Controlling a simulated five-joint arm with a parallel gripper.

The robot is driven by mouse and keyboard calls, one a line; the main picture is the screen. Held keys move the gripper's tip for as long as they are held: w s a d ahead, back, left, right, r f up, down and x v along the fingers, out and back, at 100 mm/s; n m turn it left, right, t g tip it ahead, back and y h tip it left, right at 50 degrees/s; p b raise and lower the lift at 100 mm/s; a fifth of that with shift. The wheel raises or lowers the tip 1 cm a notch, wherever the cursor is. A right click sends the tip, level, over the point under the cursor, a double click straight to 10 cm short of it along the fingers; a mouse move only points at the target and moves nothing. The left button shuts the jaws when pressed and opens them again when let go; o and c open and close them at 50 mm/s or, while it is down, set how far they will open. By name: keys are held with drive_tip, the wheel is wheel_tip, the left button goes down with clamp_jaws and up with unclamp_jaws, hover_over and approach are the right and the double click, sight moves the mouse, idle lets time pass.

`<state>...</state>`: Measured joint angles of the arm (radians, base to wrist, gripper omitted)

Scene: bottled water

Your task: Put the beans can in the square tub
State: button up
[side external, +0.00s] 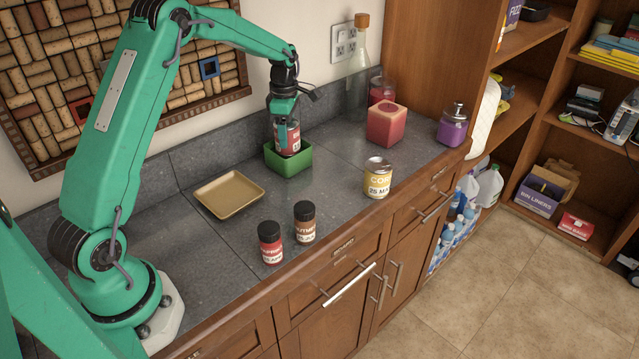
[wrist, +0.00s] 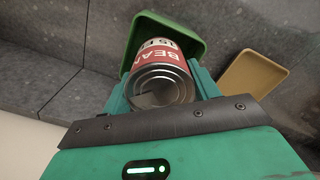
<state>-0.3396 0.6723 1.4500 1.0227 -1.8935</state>
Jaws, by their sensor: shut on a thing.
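The beans can (side external: 290,139) has a red and white label and is held upright in my gripper (side external: 286,122). In the side view its lower part is hidden behind the near wall of the green square tub (side external: 289,167), so it reaches into the tub's opening. In the wrist view the can (wrist: 160,72) shows its ringed metal end and part of the label between my jaws (wrist: 160,98). The green tub (wrist: 190,35) is just beyond the can. I cannot tell whether the can touches the tub's floor.
A tan tray (side external: 229,193) lies left of the tub. Two dark-lidded jars, red (side external: 270,243) and brown (side external: 305,222), stand near the front edge. A yellow-labelled can (side external: 377,178) stands right, with a red block (side external: 386,126) and a purple jar (side external: 452,126) farther right.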

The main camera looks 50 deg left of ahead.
drive_tip(key=shift+f, duration=2.1)
drive_tip(key=shift+f, duration=0.1)
drive_tip(key=o, duration=0.9)
drive_tip(key=shift+f, duration=0.1)
wheel_tip(320, 180, up, 12)
drive_tip(key=shift+r, duration=0.2)
